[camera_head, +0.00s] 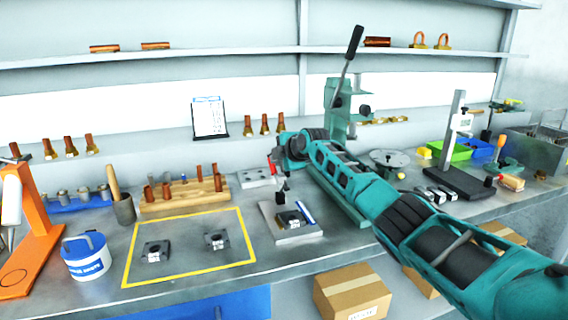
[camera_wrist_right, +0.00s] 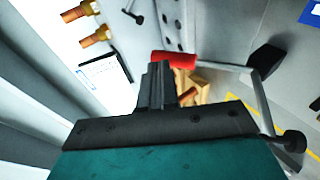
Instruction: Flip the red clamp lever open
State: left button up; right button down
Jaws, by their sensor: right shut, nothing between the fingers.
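The red clamp lever (camera_head: 272,164) stands roughly upright above the back left of a grey fixture plate (camera_head: 280,235) in the head view. In the right wrist view its red grip (camera_wrist_right: 172,57) lies just beyond my fingertips, with a metal arm running right to a black end. My right gripper (camera_wrist_right: 157,72) is shut and empty, its fingertips beside the red grip; I cannot tell whether they touch it. In the head view my right arm largely covers that gripper. A dark square part (camera_head: 291,219) sits on the plate. My left gripper is not in view.
A wooden block with copper pegs (camera_head: 184,195) and a yellow-outlined area with two dark parts (camera_head: 153,252) lie left of the fixture. A blue-and-white tub (camera_head: 86,258) is farther left. A teal lever press (camera_head: 340,110) stands behind my arm.

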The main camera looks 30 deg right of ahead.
jog(key=shift+w+d+f, duration=0.1)
jog(key=shift+w+f, duration=0.1)
jog(key=shift+w, duration=0.15)
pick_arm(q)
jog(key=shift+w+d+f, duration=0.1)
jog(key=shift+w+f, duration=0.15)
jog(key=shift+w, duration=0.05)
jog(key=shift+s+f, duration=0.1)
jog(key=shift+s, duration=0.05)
